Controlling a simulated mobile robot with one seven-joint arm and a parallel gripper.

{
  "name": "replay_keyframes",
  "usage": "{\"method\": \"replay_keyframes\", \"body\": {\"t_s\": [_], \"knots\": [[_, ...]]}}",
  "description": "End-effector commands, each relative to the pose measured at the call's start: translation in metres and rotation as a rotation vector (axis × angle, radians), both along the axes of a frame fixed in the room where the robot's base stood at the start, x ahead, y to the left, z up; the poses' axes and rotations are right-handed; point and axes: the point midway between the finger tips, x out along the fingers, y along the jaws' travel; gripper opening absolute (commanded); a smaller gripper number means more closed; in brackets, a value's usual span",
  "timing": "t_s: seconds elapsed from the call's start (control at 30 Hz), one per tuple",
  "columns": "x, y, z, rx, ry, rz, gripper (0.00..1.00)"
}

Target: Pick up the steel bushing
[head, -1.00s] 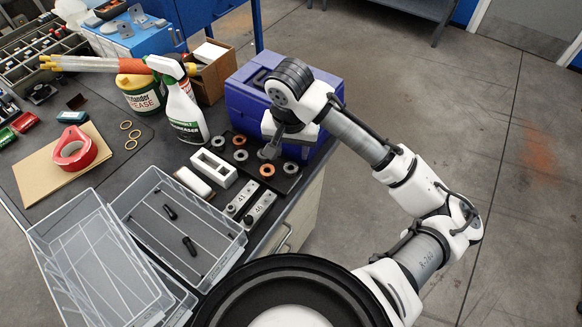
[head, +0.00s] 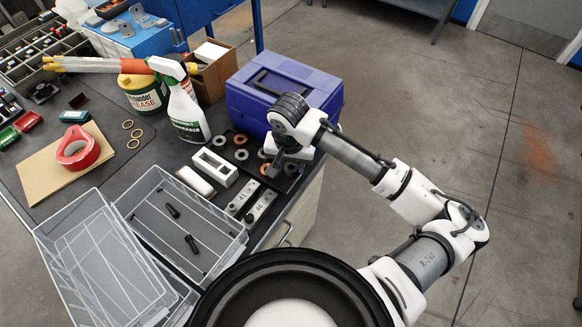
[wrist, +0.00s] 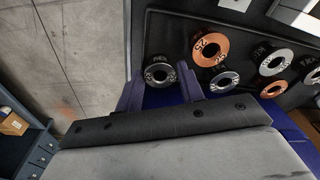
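Several ring-shaped bushings, silver steel and copper-coloured, lie on a dark tray (wrist: 180,28) at the bench's right edge. One steel bushing (wrist: 158,80) lies at the tray's end, between the two fingertips of my gripper (wrist: 160,71) in the wrist view. A gap shows on each side of it, so my gripper is open. In the head view my gripper (head: 277,168) points down at the tray's right end and hides part of it. Another steel bushing (wrist: 224,87) and a copper bushing (wrist: 209,62) lie to the right in the wrist view.
A blue toolbox (head: 250,107) stands right behind the tray. A white two-slot block (head: 214,181), numbered grey blocks (head: 263,206) and a spray bottle (head: 186,118) are to the left. Clear bins (head: 211,262) stand in front. Open floor lies to the right.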

Motion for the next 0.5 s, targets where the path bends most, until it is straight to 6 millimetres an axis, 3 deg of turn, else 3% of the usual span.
{"method": "replay_keyframes", "body": {"t_s": [0.03, 0.2, 0.5], "knots": [[-0.0001, 0.0001, 0.0001, 0.0, 0.0, 0.0, 0.31], [-0.0001, 0.0002, 0.0003, 0.0, 0.0, 0.0, 0.09], [0.0002, 0.0003, 0.0022, 0.001, -0.001, 0.0, 0.09]]}}
